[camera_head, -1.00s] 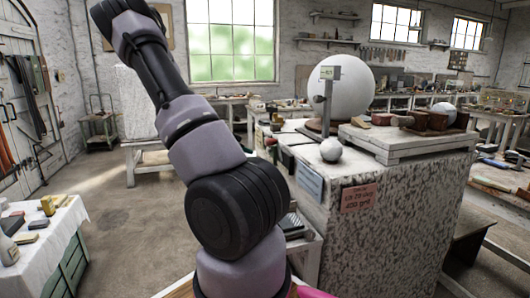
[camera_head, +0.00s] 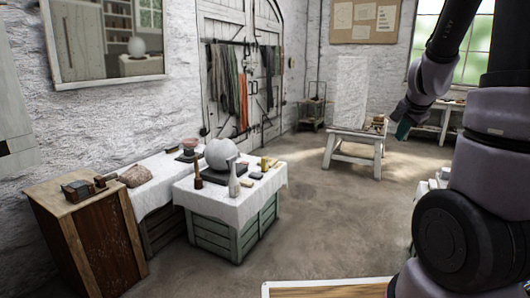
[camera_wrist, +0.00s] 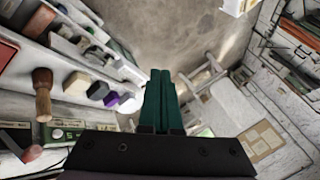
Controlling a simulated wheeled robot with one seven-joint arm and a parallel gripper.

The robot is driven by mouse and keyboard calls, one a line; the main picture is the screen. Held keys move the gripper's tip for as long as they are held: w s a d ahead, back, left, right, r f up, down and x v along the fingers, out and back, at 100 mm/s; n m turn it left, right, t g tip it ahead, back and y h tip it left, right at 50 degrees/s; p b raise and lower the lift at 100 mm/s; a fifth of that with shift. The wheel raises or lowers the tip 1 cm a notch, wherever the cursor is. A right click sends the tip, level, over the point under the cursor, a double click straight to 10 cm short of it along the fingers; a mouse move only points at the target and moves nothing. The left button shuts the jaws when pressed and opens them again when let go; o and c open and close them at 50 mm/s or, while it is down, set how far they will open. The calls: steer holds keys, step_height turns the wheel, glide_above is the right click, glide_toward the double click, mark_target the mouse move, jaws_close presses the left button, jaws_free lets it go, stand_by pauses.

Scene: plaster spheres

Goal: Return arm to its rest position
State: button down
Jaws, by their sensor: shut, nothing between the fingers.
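My arm (camera_head: 480,165) stands at the right of the head view, its upper links cut off by the top edge.
A cloth-covered green crate table (camera_head: 240,195) holds a plaster sphere (camera_head: 221,153) and several tools. A wooden cabinet (camera_head: 90,235) stands at the left. A white stand with a tall block (camera_head: 352,95) is at the back. The floor (camera_head: 320,220) between is clear.

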steer(key=s+a+r+n+y, duration=0.4)
steer(key=s+a+r+n, duration=0.2)
steer(key=s+a+r, duration=0.65)
steer(key=s+a+r+n, duration=0.1)
steer(key=s+a+n, duration=0.2)
steer(key=s+a, duration=0.3)
steer(key=s, duration=0.3)
steer(key=shift+n, duration=0.3)
steer(key=shift+d, duration=0.1)
